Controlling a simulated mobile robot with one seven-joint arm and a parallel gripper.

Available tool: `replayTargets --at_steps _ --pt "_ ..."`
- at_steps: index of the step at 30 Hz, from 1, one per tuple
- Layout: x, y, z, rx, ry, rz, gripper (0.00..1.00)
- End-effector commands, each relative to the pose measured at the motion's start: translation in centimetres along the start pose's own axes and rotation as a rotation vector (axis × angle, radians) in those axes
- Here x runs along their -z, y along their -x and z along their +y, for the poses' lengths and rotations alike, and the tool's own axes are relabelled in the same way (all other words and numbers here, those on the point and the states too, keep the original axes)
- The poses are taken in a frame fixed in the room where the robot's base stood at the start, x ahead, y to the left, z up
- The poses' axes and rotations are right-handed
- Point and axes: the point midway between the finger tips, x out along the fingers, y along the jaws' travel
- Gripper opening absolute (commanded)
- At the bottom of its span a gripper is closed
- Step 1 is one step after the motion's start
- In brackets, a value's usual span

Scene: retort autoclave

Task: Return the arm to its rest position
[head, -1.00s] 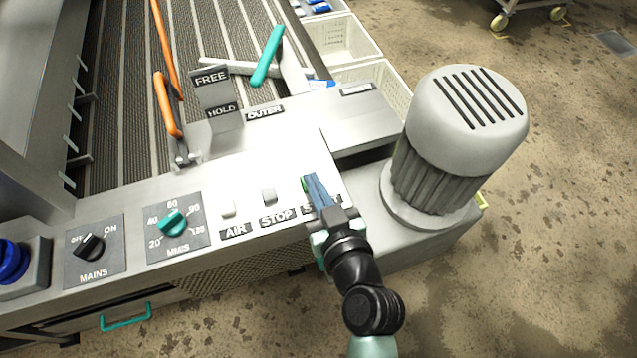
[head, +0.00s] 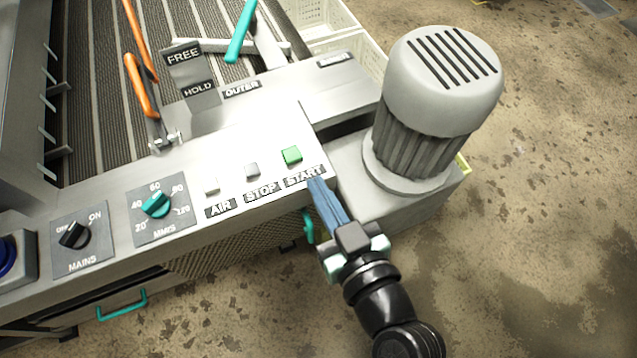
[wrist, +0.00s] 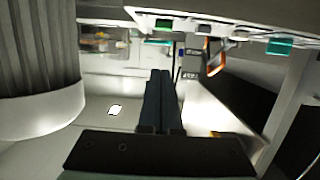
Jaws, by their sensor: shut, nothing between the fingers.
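My gripper (head: 316,186) is shut and empty in the head view. Its blue fingertips are just in front of the START label, at the front edge of the panel. Whether they touch the edge I cannot tell. The green START button (head: 291,155) is uncovered, up and left of the fingertips. In the wrist view my closed fingers (wrist: 164,78) point up the middle, and a green button (wrist: 163,24) shows at the top.
A large grey motor (head: 436,110) stands close to the right of my gripper. The panel also carries the STOP button (head: 252,170), AIR button (head: 211,186), teal speed knob (head: 156,204) and MAINS switch (head: 74,234). Open floor (head: 540,230) lies right and in front.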

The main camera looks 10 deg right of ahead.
Motion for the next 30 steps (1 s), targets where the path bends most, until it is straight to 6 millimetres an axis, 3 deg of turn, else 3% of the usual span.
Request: replayTargets --at_steps 22,26,30 --pt "0.3 -0.2 0.0 -0.001 0.000 0.008 0.00" --pt "3.4 -1.7 -0.3 -0.010 0.005 0.068 0.00" --pt "10.6 -4.2 -0.6 -0.041 0.020 0.205 0.00"
